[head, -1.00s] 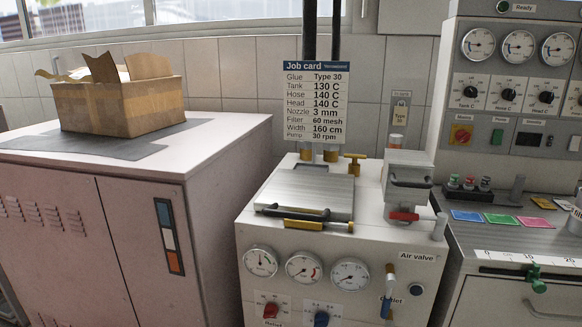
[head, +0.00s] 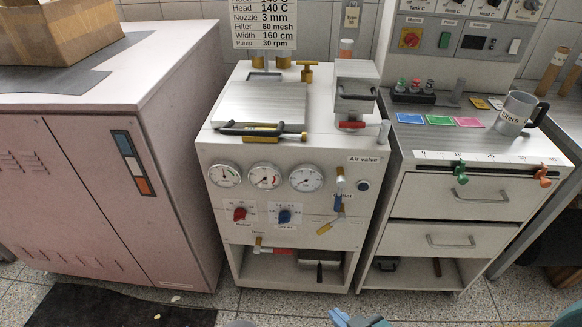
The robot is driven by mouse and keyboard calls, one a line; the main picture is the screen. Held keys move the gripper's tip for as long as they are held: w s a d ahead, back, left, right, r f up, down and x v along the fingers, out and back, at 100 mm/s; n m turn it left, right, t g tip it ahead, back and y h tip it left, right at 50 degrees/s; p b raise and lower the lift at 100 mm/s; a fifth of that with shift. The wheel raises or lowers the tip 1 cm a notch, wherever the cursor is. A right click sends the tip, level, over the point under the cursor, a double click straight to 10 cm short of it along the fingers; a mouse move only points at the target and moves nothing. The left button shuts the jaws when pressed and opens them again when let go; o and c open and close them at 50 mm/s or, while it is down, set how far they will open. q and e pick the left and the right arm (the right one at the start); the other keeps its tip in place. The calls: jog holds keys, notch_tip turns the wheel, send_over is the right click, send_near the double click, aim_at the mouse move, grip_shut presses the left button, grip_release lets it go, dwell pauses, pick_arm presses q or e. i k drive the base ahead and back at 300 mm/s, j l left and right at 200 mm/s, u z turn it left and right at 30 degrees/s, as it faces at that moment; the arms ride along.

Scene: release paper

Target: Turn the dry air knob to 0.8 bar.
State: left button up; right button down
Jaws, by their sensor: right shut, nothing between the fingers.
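The grey machine (head: 215,262) stands in the middle of the head view. Its front has three round gauges with two knobs below them. One knob is red (head: 239,214). The other is a blue knob (head: 285,216) with a printed scale around it, below and between the middle and right gauges. The small lettering at the knobs is too blurred to read. My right gripper (head: 346,318) shows in part at the bottom edge, blue, shut and empty, well below the knobs and apart from the machine. Only a small bit of what seems to be my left gripper (head: 240,323) shows at the bottom edge.
An air valve lever (head: 338,203) with a hanging handle sits right of the knobs. A pink cabinet (head: 80,195) stands left, a drawer unit (head: 450,215) right with a mug (head: 514,115) on top. A dark mat (head: 110,308) lies on the floor. The space before the machine's front is clear.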

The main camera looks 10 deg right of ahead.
aim_at(285, 217)
jog(key=k+l+z, duration=0.15)
jog(key=i+l+z, duration=0.1)
jog(key=l+z, duration=0.25)
jog(key=i+l+z, duration=0.15)
jog(key=z, duration=0.25)
